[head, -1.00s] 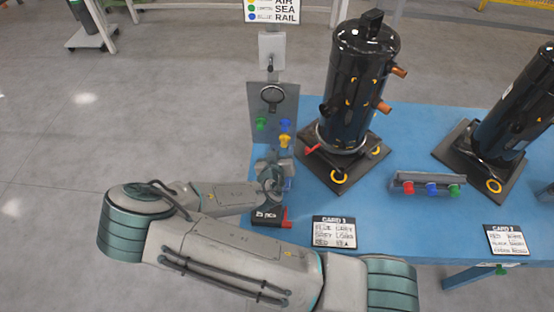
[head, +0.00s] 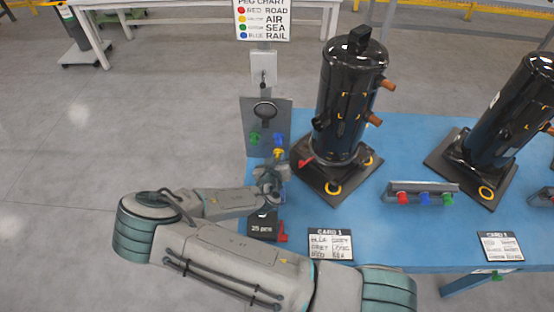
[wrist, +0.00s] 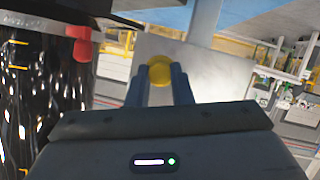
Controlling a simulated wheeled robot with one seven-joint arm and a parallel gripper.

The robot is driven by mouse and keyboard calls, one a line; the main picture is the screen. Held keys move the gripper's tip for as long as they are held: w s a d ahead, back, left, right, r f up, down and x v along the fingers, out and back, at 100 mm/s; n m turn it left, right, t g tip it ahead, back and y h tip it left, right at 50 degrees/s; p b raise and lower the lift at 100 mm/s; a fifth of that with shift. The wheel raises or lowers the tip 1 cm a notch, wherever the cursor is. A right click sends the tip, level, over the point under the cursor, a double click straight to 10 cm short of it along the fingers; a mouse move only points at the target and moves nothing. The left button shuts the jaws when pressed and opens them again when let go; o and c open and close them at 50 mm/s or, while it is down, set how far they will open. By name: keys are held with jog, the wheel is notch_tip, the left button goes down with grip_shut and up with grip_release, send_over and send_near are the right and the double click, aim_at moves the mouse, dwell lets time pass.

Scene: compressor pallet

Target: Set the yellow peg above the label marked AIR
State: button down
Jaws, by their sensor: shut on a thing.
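My gripper (wrist: 160,85) is shut on the yellow peg (wrist: 159,71), whose round end shows between the fingertips in the wrist view. The grey plate (wrist: 203,71) is behind it. In the head view the yellow peg (head: 278,153) is at the lower right of the upright grey plate (head: 252,113), and my gripper (head: 276,164) reaches it from below. I cannot tell whether the peg sits in the plate. A green peg (head: 255,139) and a blue peg (head: 279,140) are on the plate. A peg chart (head: 262,19) above pairs yellow with AIR. I cannot read labels on the plate.
A black compressor (head: 350,100) stands on its base just right of the plate; another (head: 505,110) stands farther right. A rail (head: 422,188) holds red, blue and green pegs. A black box marked 25 pcs (head: 262,228) and a card (head: 330,244) lie near the blue table's (head: 385,250) front edge.

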jog(key=shift+s, duration=0.1)
dwell(0.4)
jog(key=shift+s+a+b, duration=0.1)
jog(key=shift+s+b, duration=0.45)
jog(key=shift+s, duration=2.4)
jog(key=shift+r, duration=0.1)
